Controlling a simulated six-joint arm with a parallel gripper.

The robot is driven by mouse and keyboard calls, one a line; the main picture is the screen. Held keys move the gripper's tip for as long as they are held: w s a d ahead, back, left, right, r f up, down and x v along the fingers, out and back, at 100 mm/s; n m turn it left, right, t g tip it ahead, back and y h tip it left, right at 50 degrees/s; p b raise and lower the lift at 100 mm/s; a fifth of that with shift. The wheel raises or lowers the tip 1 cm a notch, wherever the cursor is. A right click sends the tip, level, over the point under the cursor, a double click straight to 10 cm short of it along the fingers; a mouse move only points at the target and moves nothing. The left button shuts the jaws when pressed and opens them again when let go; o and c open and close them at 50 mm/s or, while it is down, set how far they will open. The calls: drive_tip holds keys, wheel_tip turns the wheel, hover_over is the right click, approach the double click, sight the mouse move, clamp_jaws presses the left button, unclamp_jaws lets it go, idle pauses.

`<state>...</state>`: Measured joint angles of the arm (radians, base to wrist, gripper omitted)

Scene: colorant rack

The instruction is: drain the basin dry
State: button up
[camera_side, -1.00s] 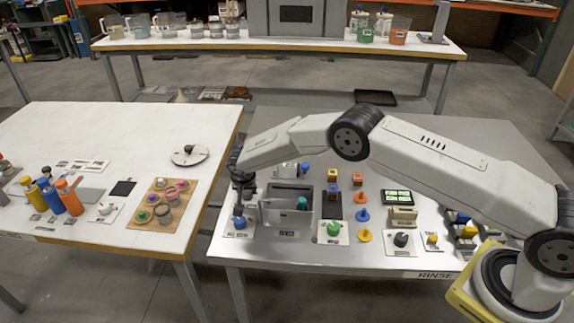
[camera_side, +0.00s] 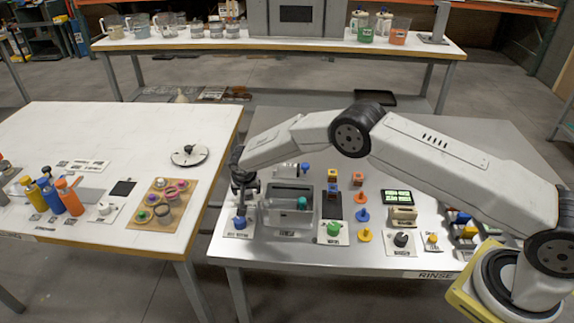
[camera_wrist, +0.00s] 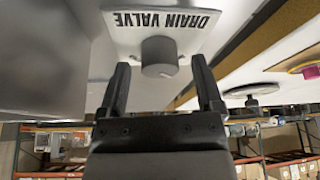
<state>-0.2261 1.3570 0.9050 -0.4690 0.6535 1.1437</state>
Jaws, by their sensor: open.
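The grey basin (camera_side: 288,229) stands at the left end of the metal table, with a teal piece (camera_side: 302,203) inside it. Whether liquid is in it I cannot tell. The drain valve knob (camera_side: 239,222) looks blue in the side view and sits on a white plate just left of the basin. In the wrist view the knob (camera_wrist: 160,50) looks grey, on the plate (camera_wrist: 192,22) lettered DRAIN VALVE. My gripper (camera_side: 241,203) points down over the knob. In the wrist view my gripper (camera_wrist: 160,70) is open, a finger on each side of the knob, with gaps showing.
The white table (camera_side: 110,125) at the left holds bottles and a wooden ring board (camera_side: 145,217). A floor gap separates the tables.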

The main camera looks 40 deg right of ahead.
drive_tip(key=v, duration=0.7)
drive_tip(key=shift+s+r, duration=0.2)
drive_tip(key=shift+r, duration=0.1)
drive_tip(key=shift+a, duration=0.1)
idle(0.3)
drive_tip(key=s+d+r+n+y, duration=0.1)
drive_tip(key=s+d+r+n, duration=0.1)
drive_tip(key=s+d+r, duration=0.4)
drive_tip(key=s+d+r+n, duration=0.15)
drive_tip(key=s+r, duration=0.25)
drive_tip(key=s, duration=0.4)
drive_tip(key=s+d+r+n, duration=0.1)
drive_tip(key=s+d, duration=0.1)
drive_tip(key=s, duration=0.7)
drive_tip(key=s+d+r+n+g+y, duration=0.1)
drive_tip(key=s+n, duration=0.1)
drive_tip(key=s, duration=0.8)
drive_tip(key=shift+s+d, duration=0.2)
drive_tip(key=shift+d, duration=0.2)
